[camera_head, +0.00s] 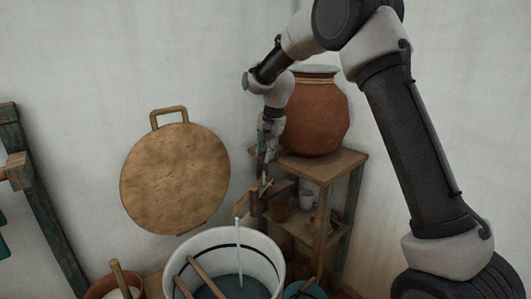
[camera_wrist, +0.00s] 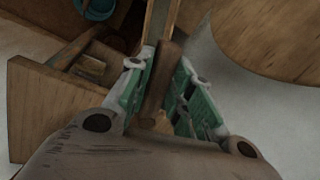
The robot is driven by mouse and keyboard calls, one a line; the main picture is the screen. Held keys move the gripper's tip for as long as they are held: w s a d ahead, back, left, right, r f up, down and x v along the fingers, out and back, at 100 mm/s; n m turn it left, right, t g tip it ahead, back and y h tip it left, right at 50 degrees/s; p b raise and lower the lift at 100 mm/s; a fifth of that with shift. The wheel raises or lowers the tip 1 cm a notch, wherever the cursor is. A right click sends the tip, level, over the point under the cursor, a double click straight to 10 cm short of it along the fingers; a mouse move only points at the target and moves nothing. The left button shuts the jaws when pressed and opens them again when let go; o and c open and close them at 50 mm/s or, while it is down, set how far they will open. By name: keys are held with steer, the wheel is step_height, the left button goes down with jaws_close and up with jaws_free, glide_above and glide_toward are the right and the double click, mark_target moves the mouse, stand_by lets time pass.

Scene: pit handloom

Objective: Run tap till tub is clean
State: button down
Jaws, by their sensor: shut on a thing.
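The wooden tap (camera_head: 256,203) stands out beside the shelf, and a thin pale stream of water (camera_head: 239,250) falls from its spout into the tub. The tub (camera_head: 278,262) is white with a dark band inside and holds dark grey-blue water. My gripper (camera_head: 266,150) is above the tap, pointing down. In the wrist view my gripper's green-padded fingers (camera_wrist: 160,88) are shut on the brown tap handle (camera_wrist: 162,75). The tub's bottom is hidden by the water.
Two wooden sticks (camera_head: 205,276) lean in the tub. A large clay pot (camera_head: 316,115) stands on the wooden shelf (camera_head: 330,163) behind my gripper. A round wooden board (camera_head: 175,180) hangs on the wall. A teal bucket (camera_head: 305,290) is right of the tub.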

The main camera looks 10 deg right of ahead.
steer(key=shift+d, duration=0.1)
steer(key=d+n+g, duration=0.2)
steer(key=d+n, duration=0.5)
steer(key=n, duration=0.7)
steer(key=shift+d+g, duration=0.3)
steer(key=shift+d, duration=0.1)
steer(key=shift+w+n, duration=0.1)
steer(key=shift+n, duration=0.2)
steer(key=c, duration=1.3)
jaws_free()
steer(key=r, duration=0.4)
steer(key=w+d+r, duration=0.1)
steer(key=r, duration=0.3)
steer(key=d+r, duration=0.1)
steer(key=r, duration=0.2)
steer(key=shift+w+r, duration=0.15)
steer(key=shift+r, duration=0.25)
